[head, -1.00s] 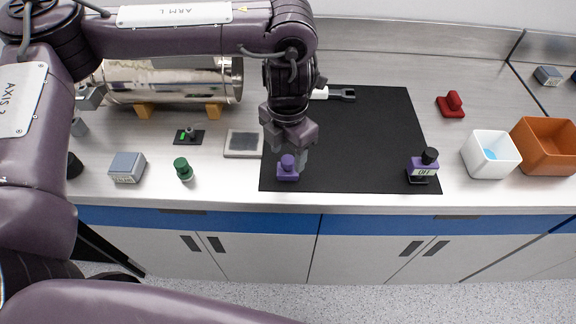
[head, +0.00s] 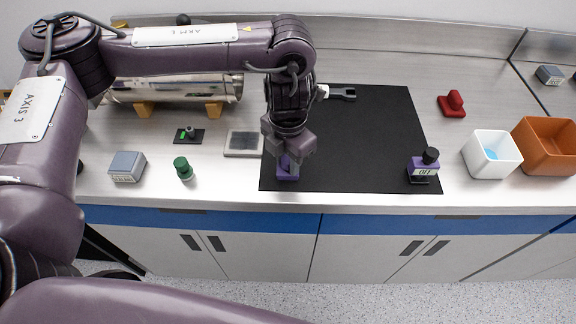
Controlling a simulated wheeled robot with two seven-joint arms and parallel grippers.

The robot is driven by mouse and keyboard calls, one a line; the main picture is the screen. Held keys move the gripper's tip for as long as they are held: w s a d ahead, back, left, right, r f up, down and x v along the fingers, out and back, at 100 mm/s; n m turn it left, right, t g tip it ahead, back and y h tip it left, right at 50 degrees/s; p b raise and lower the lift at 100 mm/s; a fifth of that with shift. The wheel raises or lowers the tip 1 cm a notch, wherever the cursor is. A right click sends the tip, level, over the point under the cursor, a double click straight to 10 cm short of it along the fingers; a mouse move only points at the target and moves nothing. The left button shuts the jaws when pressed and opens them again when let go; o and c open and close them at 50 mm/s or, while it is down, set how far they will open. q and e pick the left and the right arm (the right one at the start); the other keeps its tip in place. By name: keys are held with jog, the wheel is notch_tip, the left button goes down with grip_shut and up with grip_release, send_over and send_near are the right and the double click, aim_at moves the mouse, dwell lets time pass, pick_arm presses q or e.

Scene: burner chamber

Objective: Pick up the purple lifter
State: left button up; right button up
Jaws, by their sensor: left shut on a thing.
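The purple lifter (head: 285,174) stands at the front left corner of the black mat (head: 350,140). My left gripper (head: 288,160) reaches down over it from above and is shut on it, hiding its upper part. The lifter's base seems to be at mat level; I cannot tell whether it touches the mat. My right gripper is not in view.
A purple block with a black knob marked OFF (head: 423,166) stands at the mat's right front. A red piece (head: 452,103), a white bin (head: 490,155) and an orange bin (head: 546,147) are to the right. A green knob (head: 183,168) and grey box (head: 127,167) are left.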

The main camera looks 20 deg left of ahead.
aim_at(288, 159)
pick_arm(q)
notch_tip(288, 159, up, 20)
jog(key=p, duration=0.1)
jog(key=shift+p, duration=0.3)
dwell(0.3)
